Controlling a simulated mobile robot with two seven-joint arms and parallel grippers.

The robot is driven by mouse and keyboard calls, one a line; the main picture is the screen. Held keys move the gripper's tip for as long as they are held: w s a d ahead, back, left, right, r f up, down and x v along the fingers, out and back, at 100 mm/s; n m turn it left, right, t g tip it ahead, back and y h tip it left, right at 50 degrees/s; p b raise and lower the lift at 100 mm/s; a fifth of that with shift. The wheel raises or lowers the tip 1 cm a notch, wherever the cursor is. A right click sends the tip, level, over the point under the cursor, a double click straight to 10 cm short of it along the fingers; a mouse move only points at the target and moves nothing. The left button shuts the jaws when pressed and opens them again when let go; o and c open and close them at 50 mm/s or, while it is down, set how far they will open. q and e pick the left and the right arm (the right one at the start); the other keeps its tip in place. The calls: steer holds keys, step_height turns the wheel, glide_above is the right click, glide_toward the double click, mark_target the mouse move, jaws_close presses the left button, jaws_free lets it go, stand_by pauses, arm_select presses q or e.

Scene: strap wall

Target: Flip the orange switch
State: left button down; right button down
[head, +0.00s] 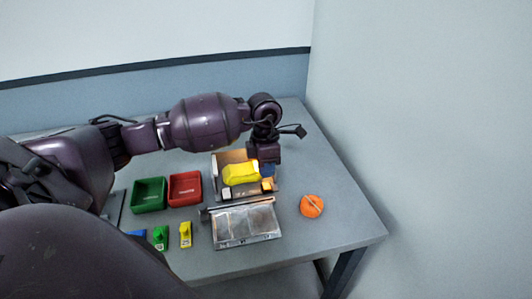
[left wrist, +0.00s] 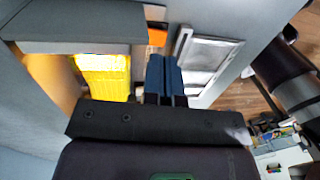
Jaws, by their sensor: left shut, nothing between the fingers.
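The orange switch (head: 268,185) is a small block at the front right of an open grey box (head: 217,170). In the left wrist view an orange patch (left wrist: 157,37) shows just beyond my fingertips and is partly cut off by them; I cannot tell which way it is tipped. My left gripper (head: 267,171) points down over the right side of the box, right beside the switch. Its blue fingers (left wrist: 161,67) are together and empty. I cannot tell whether they touch the switch. My right gripper is out of view.
A yellow block (head: 241,174) lies in the box, left of my fingers. A silver panel (head: 247,224) lies in front. Red (head: 185,188) and green (head: 150,195) trays stand left. An orange round object (head: 311,206) sits right, near the table's edge. A wall rises behind.

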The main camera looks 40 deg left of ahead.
mark_target(267, 188)
arm_select(q)
steer(key=shift+s+d+f, duration=0.1)
steer(key=shift+f, duration=0.9)
steer(key=shift+s+d+f, duration=0.1)
steer(key=shift+f, duration=0.85)
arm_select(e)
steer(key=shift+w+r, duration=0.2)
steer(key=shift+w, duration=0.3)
arm_select(q)
steer(key=shift+f, duration=0.1)
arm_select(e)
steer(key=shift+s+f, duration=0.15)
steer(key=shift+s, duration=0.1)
